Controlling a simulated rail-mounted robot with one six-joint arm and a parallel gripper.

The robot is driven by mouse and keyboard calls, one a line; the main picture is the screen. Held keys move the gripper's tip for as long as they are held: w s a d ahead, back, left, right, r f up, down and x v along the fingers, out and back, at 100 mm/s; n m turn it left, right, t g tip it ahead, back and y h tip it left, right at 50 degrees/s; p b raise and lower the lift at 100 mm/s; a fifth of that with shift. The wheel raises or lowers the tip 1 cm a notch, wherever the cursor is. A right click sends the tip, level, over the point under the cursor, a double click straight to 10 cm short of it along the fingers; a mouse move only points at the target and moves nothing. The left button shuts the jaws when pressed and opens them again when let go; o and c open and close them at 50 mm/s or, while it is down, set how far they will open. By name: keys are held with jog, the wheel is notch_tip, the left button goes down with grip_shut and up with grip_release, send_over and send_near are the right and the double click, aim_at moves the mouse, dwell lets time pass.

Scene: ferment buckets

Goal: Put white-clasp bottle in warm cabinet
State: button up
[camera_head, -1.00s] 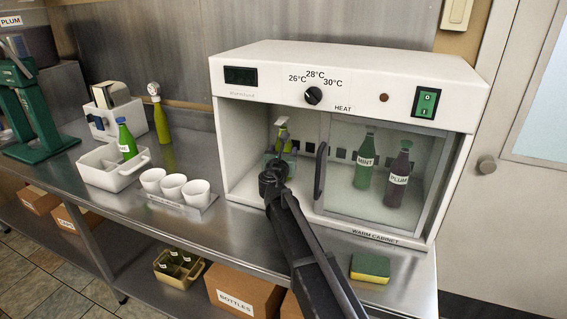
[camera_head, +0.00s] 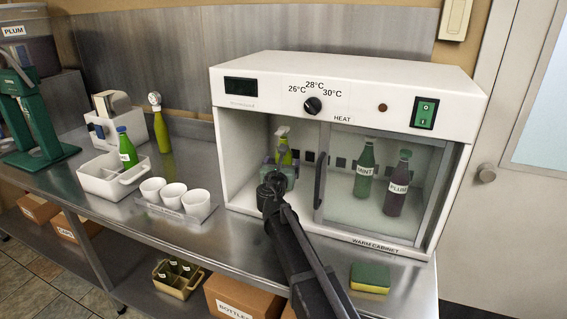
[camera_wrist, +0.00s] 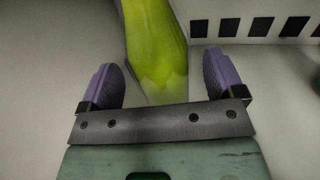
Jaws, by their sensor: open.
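The warm cabinet (camera_head: 345,84) is a white box on the steel counter, with its left side open and a sliding glass door over the right part. A yellow-green bottle with a pale clasp top (camera_head: 283,147) stands upright inside the open left part. It also shows in the wrist view (camera_wrist: 156,50), between and beyond the purple finger pads. My gripper (camera_wrist: 165,86) is open around the lower part of this bottle, with gaps on both sides. In the head view my gripper (camera_head: 277,178) reaches into the cabinet opening and partly hides the bottle's lower part.
Bottles labelled MINT (camera_head: 365,170) and PLUM (camera_head: 397,186) stand behind the glass. The door handle (camera_head: 320,180) is close right of my arm. White cups (camera_head: 172,196), a caddy with a green bottle (camera_head: 125,148) and another yellow-green bottle (camera_head: 161,130) stand left. A sponge (camera_head: 370,278) lies in front.

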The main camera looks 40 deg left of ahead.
jog(key=v, duration=1)
